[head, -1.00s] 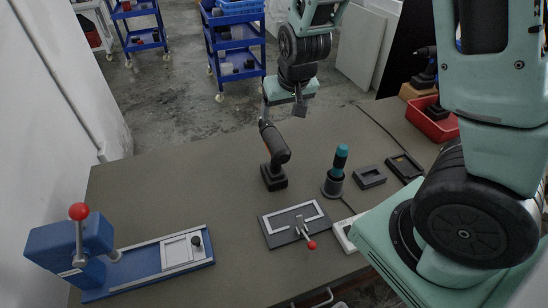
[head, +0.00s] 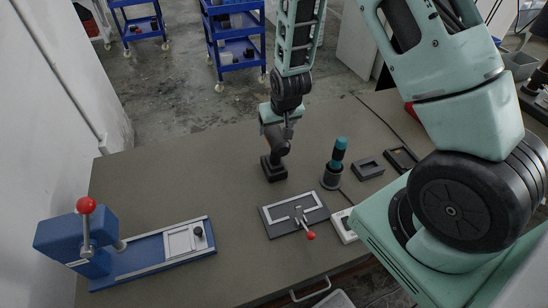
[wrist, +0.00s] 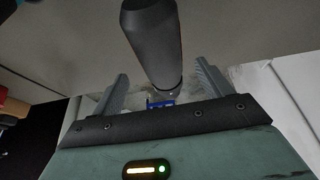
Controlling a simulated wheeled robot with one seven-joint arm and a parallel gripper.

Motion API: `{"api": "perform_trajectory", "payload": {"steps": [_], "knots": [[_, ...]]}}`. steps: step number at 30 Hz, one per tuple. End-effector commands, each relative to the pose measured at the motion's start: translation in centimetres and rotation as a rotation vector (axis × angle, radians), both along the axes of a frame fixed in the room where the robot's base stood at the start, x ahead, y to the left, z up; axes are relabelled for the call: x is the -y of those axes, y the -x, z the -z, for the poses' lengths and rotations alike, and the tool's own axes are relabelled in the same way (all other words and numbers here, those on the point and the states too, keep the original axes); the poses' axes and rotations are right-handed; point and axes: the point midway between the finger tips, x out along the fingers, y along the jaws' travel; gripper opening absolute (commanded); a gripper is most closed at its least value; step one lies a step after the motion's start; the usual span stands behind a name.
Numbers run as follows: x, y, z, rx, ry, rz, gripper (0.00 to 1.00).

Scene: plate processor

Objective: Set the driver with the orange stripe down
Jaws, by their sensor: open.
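The driver (head: 275,163) is dark and stands upright on its square battery base on the grey-brown table, in the middle of the head view. In the wrist view, a dark grey rounded barrel (wrist: 151,42), seemingly the driver's, reaches between my two open fingers (wrist: 162,92). Gaps show between the barrel and both fingers. I cannot tell whether any part of the gripper touches it.
A teal-topped black tool (head: 335,165) in a round holder stands close to the right. A dark fixture plate (head: 270,222) with a red-knobbed lever lies in front. Two small dark trays lie further right. A blue press (head: 78,243) stands front left.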

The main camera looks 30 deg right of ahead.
Motion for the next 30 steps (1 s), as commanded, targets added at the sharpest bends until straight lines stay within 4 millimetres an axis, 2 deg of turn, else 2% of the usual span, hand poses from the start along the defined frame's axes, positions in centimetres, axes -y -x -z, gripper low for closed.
{"api": "perform_trajectory", "payload": {"steps": [15,24,25,26,30], "knots": [[0.1,-1.7,4.4,-0.001,0.000,0.001,0.78],[0.1,-1.8,4.8,0.000,0.000,0.001,0.78],[0.1,-1.8,4.8,0.000,0.000,0.001,0.75],[0.1,-1.8,4.8,0.000,0.000,0.001,0.67],[0.1,-1.8,4.8,0.000,0.000,0.000,0.28]]}}
